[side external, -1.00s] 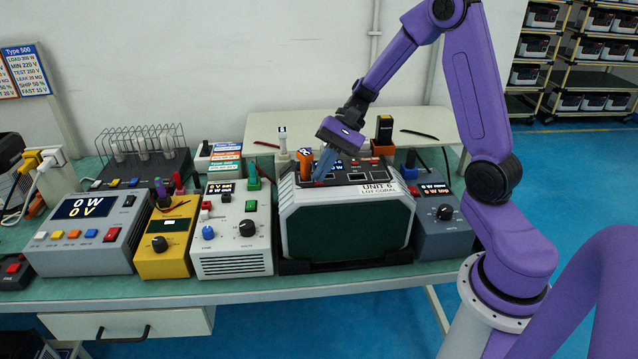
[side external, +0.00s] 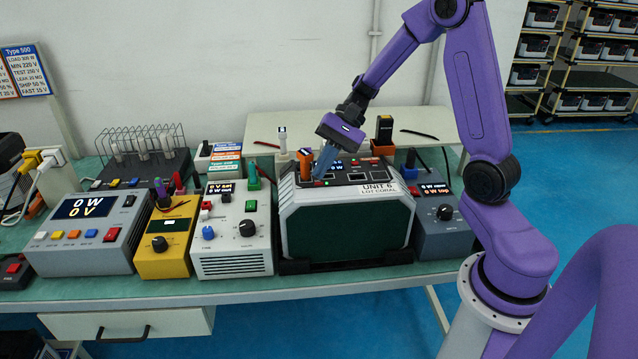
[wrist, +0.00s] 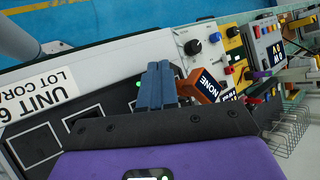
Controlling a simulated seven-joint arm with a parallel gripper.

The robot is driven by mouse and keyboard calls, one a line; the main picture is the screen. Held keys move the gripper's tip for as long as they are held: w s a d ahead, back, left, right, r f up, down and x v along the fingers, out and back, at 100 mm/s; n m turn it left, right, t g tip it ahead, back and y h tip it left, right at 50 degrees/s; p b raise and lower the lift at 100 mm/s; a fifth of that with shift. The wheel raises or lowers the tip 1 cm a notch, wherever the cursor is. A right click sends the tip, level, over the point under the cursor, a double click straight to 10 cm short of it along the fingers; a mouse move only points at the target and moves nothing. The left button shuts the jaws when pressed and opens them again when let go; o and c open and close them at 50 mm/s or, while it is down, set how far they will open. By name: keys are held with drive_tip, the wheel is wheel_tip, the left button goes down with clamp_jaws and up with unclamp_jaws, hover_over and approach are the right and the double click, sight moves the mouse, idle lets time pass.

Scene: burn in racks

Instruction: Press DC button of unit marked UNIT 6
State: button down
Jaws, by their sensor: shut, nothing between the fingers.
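The unit marked UNIT 6 (side external: 345,228) is a grey box with a dark green front and a dark top panel, standing on the bench. Its white UNIT 6 label (wrist: 40,95) shows at the left of the wrist view. My gripper (side external: 320,176) is shut and empty, with its blue fingers pointing down at the left part of the top panel. In the wrist view the fingertips (wrist: 158,68) are beside a small green light (wrist: 139,84) on the panel. The fingers hide part of the panel, and I cannot make out the DC button or tell whether the tips touch.
An orange tag reading NONE (wrist: 208,86) stands close beside my fingers. A white instrument (side external: 232,235) and a yellow one (side external: 165,240) stand left of the unit. A blue-grey meter (side external: 442,225) stands at its right. A dark tester (side external: 385,132) stands behind.

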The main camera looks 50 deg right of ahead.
drive_tip(key=shift+r, duration=0.15)
drive_tip(key=shift+r, duration=2.9)
wheel_tip(320, 180, up, 8)
hover_over(323, 181)
drive_tip(key=shift+s+a, duration=0.15)
drive_tip(key=shift+a, duration=0.1)
drive_tip(key=shift+a, duration=0.1)
drive_tip(key=s+a+f+n+h, duration=0.2)
drive_tip(key=s+f+n+h, duration=0.1)
drive_tip(key=s+n, duration=0.4)
drive_tip(key=s+a+f+n+h, duration=0.2)
drive_tip(key=s+f+n, duration=0.3)
drive_tip(key=s, duration=0.5)
drive_tip(key=s+a+f+n+h, duration=0.3)
drive_tip(key=s+f+n, duration=0.1)
drive_tip(key=s+n, duration=0.4)
drive_tip(key=shift+s+n+h, duration=0.15)
drive_tip(key=shift+n+h, duration=0.25)
drive_tip(key=shift+n, duration=0.7)
